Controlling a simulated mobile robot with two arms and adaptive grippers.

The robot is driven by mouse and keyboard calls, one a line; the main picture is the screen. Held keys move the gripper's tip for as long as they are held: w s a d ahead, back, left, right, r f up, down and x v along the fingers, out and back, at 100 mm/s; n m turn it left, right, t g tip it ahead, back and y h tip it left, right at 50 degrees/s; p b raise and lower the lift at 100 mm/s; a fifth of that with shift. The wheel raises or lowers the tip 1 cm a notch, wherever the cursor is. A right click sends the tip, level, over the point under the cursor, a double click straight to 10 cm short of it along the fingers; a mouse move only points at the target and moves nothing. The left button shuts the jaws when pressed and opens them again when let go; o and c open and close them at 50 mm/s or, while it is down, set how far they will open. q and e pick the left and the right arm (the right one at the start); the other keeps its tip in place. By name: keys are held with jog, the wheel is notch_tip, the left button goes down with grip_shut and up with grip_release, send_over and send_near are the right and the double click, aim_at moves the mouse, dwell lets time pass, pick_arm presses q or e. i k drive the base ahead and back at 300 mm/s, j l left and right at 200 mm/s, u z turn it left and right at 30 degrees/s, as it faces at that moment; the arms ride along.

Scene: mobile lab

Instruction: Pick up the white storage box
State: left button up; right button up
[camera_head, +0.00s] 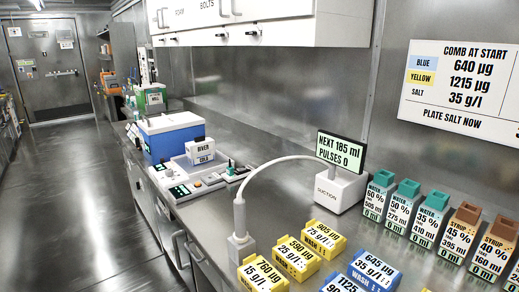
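No thing in view is marked as a storage box, so I cannot tell for sure which one is meant. A small white box (200,146) labelled "RIVER" and "COLD" stands at the middle left of the counter. It overlaps a blue box with a white lid (160,147) just behind it. A white block labelled "SUCTION" (340,191) stands farther right, under a small display. White cupboards (265,26) labelled "SOAP" and "BOLTS" hang on the wall above. Neither of my grippers is in view.
A grey-white device (205,180) sits by the counter's front edge. A curved white tube (262,168) arches over the counter (295,207). Yellow (325,238) and blue labelled blocks, and several labelled cartons (432,215), fill the right side. The floor (70,190) at left is clear.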

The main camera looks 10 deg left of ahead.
aim_at(202, 150)
jog(key=i+j+z, duration=0.15)
jog(key=j+z, duration=0.2)
jog(key=i+j+z, duration=0.15)
jog(key=j+z, duration=0.25)
jog(key=i+j+z, duration=0.1)
jog(key=j+z, duration=0.25)
jog(key=l, duration=0.1)
